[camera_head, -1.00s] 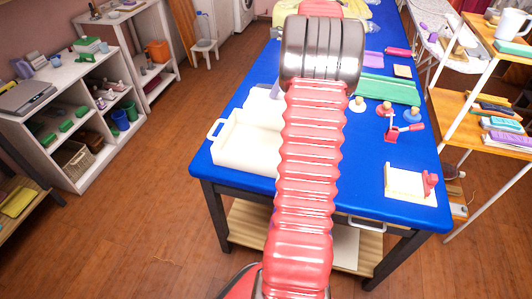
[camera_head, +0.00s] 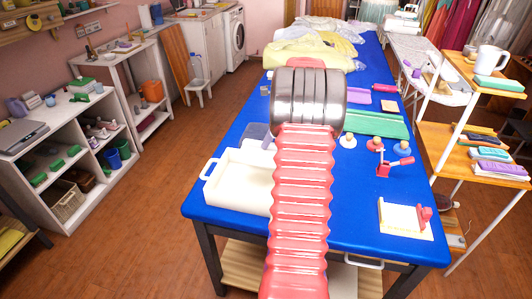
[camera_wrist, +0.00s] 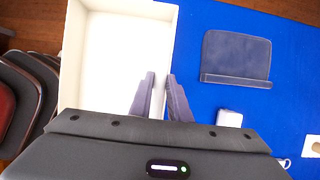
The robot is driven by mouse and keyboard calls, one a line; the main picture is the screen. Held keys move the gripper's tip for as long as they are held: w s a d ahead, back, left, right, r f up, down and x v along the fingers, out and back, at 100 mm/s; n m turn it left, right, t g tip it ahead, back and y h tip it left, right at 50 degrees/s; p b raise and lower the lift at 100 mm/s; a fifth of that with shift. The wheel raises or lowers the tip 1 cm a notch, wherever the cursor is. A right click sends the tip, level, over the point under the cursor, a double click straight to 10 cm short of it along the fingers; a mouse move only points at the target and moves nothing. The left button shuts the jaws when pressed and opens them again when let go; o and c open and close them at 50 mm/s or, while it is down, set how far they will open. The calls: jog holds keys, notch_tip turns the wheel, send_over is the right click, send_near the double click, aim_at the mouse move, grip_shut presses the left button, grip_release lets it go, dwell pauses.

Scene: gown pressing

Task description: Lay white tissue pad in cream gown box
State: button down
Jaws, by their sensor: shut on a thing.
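The cream gown box (camera_head: 212,190) stands on the near left of the blue table, with a handle on its left side. In the wrist view the box (camera_wrist: 75,60) is open from above, with a bare pale inside. My gripper (camera_wrist: 160,95) is at the box's right side, its two grey fingers shut around a thin pale thing seen edge-on. I take this to be the white tissue pad (camera_wrist: 158,97); it blends with the box's right wall, so whether it touches the box cannot be told.
In the wrist view a slate-grey holder (camera_wrist: 237,55) and a small white block (camera_wrist: 229,118) lie right of the box. A green cloth (camera_head: 376,124), a red clamp (camera_head: 388,165) and a cream board (camera_head: 404,218) lie on the table's right. Yellow fabric (camera_head: 305,55) covers the far end.

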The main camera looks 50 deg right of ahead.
jog(key=shift+f, duration=2.5)
jog(key=shift+f, duration=0.4)
jog(key=shift+s+a+f, duration=0.15)
jog(key=shift+f, duration=0.3)
jog(key=c, duration=1.7)
grip_release()
jog(key=shift+o, duration=0.2)
jog(key=shift+r, duration=0.6)
jog(key=v, duration=1.2)
jog(key=shift+r, duration=0.25)
